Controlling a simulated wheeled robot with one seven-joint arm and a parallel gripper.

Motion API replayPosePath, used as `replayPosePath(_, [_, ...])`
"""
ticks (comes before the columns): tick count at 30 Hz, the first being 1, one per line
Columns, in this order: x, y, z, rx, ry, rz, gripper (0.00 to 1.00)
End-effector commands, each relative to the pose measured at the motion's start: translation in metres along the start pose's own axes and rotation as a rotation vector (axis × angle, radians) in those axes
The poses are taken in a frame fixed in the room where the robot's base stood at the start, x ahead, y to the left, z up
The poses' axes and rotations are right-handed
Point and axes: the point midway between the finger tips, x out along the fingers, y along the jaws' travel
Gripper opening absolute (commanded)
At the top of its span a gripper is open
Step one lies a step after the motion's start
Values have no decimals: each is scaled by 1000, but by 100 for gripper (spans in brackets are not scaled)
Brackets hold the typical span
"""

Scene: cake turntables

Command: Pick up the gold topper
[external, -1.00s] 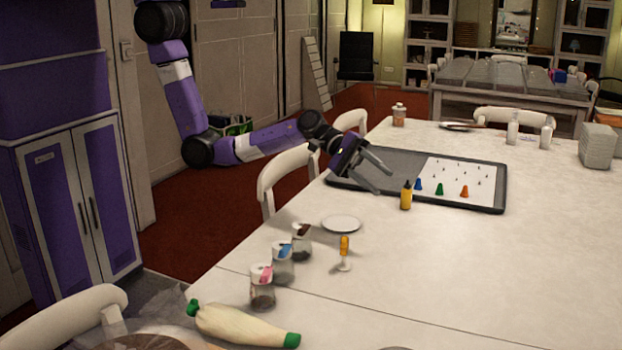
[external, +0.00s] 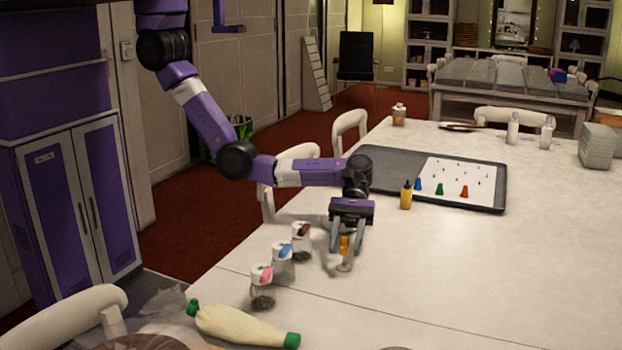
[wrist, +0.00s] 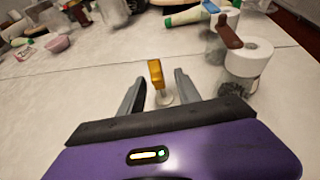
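The gold topper (external: 344,244) stands upright on a small pale round foot on the white table. In the wrist view the gold topper (wrist: 156,73) shows between and just beyond my finger tips. My gripper (external: 347,249) points down at it, one finger on either side. The gripper (wrist: 158,85) is open, with gaps between both fingers and the topper. In the external view the fingers partly cover the topper.
Several lidded jars stand left of the gripper; the brown-topped jar (external: 301,240) is closest. A dark tray (external: 400,170) and a yellow bottle (external: 406,196) are behind.

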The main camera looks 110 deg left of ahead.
Motion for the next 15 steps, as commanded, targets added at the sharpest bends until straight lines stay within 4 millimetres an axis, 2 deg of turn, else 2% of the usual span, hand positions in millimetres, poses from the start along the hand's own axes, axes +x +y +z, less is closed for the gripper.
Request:
replayPosePath(10, [38, 1, -2, 3, 1, 0, 40])
replayPosePath(15, [49, 1, 0, 2, 1, 2, 40])
